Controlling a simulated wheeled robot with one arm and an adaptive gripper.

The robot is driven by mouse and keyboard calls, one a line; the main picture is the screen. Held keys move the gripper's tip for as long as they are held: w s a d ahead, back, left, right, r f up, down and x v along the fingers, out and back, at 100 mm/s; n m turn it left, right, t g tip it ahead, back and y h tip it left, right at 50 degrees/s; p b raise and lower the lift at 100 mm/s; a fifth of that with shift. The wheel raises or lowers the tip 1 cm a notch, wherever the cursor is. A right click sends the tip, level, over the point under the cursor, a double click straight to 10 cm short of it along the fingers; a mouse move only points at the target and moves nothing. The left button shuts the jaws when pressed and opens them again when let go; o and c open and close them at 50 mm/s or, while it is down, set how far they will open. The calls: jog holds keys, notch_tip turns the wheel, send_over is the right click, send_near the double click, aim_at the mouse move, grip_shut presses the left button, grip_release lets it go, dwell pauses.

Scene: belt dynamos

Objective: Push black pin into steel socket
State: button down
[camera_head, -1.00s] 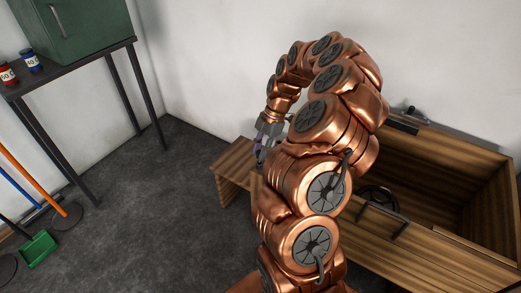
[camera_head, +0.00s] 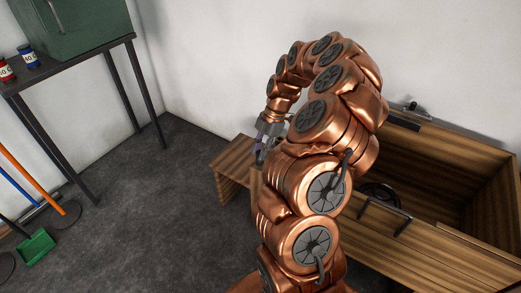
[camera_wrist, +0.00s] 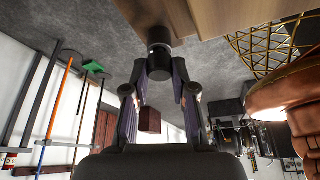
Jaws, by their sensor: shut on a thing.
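The black pin (camera_wrist: 158,68) is a short dark cylinder between the fingertips of my gripper (camera_wrist: 158,88) in the wrist view. My gripper is shut on it, with one finger on each side. The pin's far end is close to the edge of a wooden surface (camera_wrist: 208,18); whether they touch cannot be told. In the head view my gripper (camera_head: 264,146) hangs beside the left end of a wooden bench (camera_head: 234,168), partly hidden by my arm.
The bench has an open wooden compartment (camera_head: 483,205) with a dark handle (camera_head: 385,217) and a dark round part (camera_head: 380,192). A dark table (camera_head: 75,63) at left carries a green cabinet (camera_head: 70,22) and two jars. A green dustpan (camera_head: 36,245) lies below. The grey floor between is clear.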

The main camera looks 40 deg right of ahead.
jog(key=shift+f, duration=0.25)
jog(key=c, duration=0.9)
grip_release()
jog(key=shift+o, duration=0.2)
jog(key=shift+r, duration=0.15)
jog(key=v, duration=1.1)
jog(key=shift+d+r, duration=0.15)
jog(key=shift+r, duration=0.25)
